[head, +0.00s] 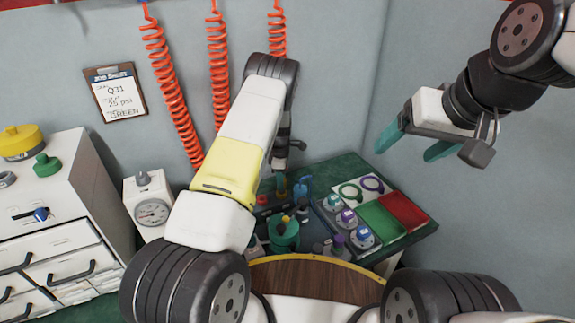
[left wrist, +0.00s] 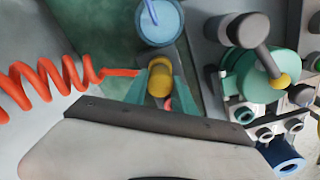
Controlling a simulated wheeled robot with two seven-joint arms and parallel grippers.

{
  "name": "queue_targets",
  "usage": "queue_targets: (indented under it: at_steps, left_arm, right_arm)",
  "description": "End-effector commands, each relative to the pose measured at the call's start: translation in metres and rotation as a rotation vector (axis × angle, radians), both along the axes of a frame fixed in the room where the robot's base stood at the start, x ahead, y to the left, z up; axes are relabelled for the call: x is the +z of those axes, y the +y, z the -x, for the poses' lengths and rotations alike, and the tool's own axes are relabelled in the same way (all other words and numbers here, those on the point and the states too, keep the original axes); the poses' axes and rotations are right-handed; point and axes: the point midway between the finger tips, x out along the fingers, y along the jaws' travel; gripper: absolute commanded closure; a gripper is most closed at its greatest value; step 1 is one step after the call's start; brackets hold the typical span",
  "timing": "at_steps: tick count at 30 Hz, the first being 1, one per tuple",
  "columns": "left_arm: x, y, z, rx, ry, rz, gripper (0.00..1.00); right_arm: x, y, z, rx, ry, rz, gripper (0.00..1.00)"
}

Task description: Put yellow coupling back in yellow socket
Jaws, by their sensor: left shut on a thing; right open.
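The yellow coupling (left wrist: 160,80) sits between the teal fingers of my left gripper (left wrist: 158,90), which is shut on it. An orange-red coiled hose (left wrist: 45,80) runs in from the left towards it. A dark grey block (left wrist: 152,54) lies just beyond the coupling; I cannot tell whether they touch, or whether this block is the yellow socket. In the head view my left arm hides most of the left gripper and the coupling. My right gripper (head: 414,142) is open and empty, in the air at the right.
A green drum-shaped fixture (head: 284,233) with a dark lever stands on the bench. A blue round part (left wrist: 160,22) is close beyond the coupling. A rack of couplings (head: 348,220) and red and green trays (head: 403,210) lie to the right. A gauge (head: 152,212) and drawers (head: 55,250) stand left.

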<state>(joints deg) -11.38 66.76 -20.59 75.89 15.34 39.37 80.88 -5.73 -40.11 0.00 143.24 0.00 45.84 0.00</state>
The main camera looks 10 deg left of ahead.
Motion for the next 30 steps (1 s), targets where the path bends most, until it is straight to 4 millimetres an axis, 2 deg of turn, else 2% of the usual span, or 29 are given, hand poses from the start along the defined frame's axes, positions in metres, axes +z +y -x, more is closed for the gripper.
queue_targets:
  at_steps: [22, 23, 24, 26, 30]
  left_arm:
    - [-0.015, 0.0, 0.0, 0.0, 0.0, 0.0, 1.0]
    - [-0.015, 0.0, 0.0, 0.0, 0.0, 0.0, 0.65]
    - [-0.015, 0.0, 0.0, 0.0, 0.0, 0.0, 0.57]
    - [-0.015, 0.0, 0.0, 0.0, 0.0, 0.0, 0.45]
    - [-0.015, 0.0, 0.0, 0.0, 0.0, 0.0, 0.43]
  right_arm:
    - [0.0, 0.0, 0.0, 0.0, 0.0, 0.0, 0.24]
    - [0.0, 0.0, 0.0, 0.0, 0.0, 0.0, 0.24]
    - [0.0, 0.0, 0.0, 0.0, 0.0, 0.0, 0.24]
    - [0.0, 0.0, 0.0, 0.0, 0.0, 0.0, 0.24]
    - [0.0, 0.0, 0.0, 0.0, 0.0, 0.0, 0.24]
